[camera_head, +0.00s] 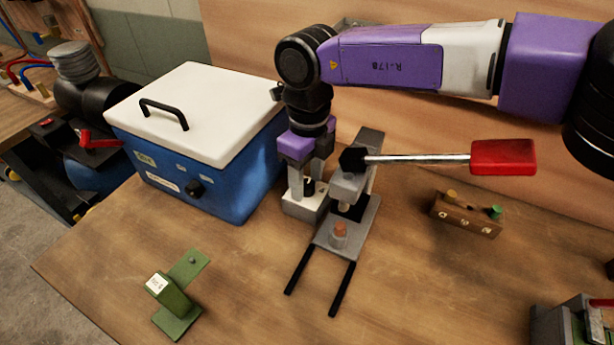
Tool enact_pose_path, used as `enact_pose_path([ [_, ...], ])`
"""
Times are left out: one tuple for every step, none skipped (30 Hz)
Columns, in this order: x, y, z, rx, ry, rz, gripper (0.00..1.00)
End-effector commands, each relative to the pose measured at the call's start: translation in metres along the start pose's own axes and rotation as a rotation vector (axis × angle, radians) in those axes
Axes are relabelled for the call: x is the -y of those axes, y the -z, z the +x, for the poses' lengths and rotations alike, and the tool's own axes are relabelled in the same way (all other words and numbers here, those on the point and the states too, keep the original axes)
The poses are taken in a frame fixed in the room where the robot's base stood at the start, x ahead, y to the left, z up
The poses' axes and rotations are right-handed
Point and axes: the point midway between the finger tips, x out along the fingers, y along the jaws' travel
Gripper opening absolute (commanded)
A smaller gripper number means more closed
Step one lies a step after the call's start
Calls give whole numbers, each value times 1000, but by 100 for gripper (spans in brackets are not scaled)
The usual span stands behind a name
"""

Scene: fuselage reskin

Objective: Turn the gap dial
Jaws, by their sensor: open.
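The gap dial appears to be a small black knob (309,186) on top of a light grey block (303,207) beside the lever press. My gripper (307,184) points straight down over this block. Its two grey fingers are apart, one on each side of the knob. I cannot tell whether either finger touches the knob. The fingers hide part of the knob and the block's top. The press (350,222) has a grey base, a copper-coloured piece (339,230) at its front and two black rails reaching forward.
The red lever handle (503,155) sticks out right, below my arm. A blue box with a white lid (195,110) stands close left. A green bracket (177,298) stands front left, a wooden block (467,214) to the right. Bare table (250,275) lies in front.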

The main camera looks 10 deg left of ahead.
Motion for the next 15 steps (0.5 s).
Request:
enact_pose_path([
  [0, 0, 1, 0, 0, 0, 50],
  [0, 0, 1, 0, 0, 0, 50],
  [0, 0, 1, 0, 0, 0, 50],
  [0, 0, 1, 0, 0, 0, 50],
  [0, 0, 1, 0, 0, 0, 50],
  [0, 0, 1, 0, 0, 0, 50],
  [0, 0, 1, 0, 0, 0, 46],
  [0, 0, 1, 0, 0, 0, 40],
  [0, 0, 0, 0, 0, 0, 33],
  [0, 0, 0, 0, 0, 0, 27],
  [0, 0, 0, 0, 0, 0, 21],
  [0, 0, 0, 0, 0, 0, 13],
  [0, 0, 0, 0, 0, 0, 7],
  [0, 0, 0, 0, 0, 0, 1],
  [0, 0, 0, 0, 0, 0, 0],
])
